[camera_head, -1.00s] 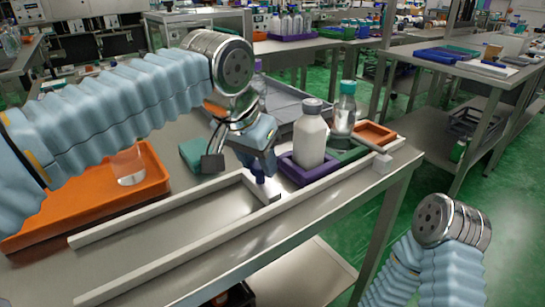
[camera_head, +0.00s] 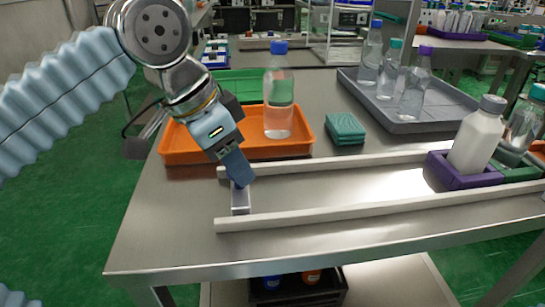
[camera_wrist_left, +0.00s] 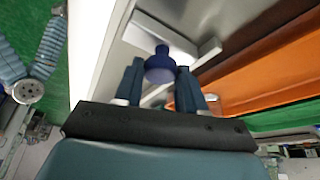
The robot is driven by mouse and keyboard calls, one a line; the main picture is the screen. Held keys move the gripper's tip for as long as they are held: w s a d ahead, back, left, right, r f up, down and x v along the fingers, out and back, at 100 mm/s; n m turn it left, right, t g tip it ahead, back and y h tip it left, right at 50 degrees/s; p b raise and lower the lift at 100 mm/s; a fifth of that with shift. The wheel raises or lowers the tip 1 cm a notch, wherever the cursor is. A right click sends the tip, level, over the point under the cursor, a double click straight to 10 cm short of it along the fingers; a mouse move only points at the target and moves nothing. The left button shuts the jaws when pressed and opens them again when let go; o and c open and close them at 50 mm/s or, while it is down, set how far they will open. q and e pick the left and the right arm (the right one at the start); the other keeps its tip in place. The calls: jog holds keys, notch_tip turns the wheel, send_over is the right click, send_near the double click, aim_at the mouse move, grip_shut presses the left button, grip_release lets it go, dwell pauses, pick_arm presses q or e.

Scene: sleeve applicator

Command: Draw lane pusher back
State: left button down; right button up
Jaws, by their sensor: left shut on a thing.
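The lane pusher (camera_head: 240,200) is a small pale grey block standing across the left end of the lane, between two pale rails. My left gripper (camera_head: 238,172) is above it, reaching down from the upper left. In the left wrist view its fingers (camera_wrist_left: 160,85) are on either side of the pusher's dark blue knob (camera_wrist_left: 160,64), shut on it. The lane's far rail (camera_head: 340,161) and near rail (camera_head: 370,211) run right to a purple holder (camera_head: 465,180) with a white bottle (camera_head: 477,135). My right gripper is not in view.
An orange tray (camera_head: 185,148) with a blue-capped bottle (camera_head: 278,95) lies behind the lane's left end. A green folded cloth (camera_head: 345,128) and a grey tray (camera_head: 435,125) with several bottles are farther right. The lane between pusher and holder is empty.

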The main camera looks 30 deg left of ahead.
pick_arm(q)
jog(key=shift+s+a, duration=0.4)
jog(key=shift+a, duration=0.15)
jog(key=c, duration=0.7)
grip_release()
jog(key=shift+a, duration=0.1)
jog(key=shift+r, duration=0.1)
jog(key=shift+s+r, duration=0.1)
jog(key=shift+r, duration=0.15)
jog(key=p+v, duration=0.3)
jog(key=v, duration=1)
jog(key=shift+s, duration=0.1)
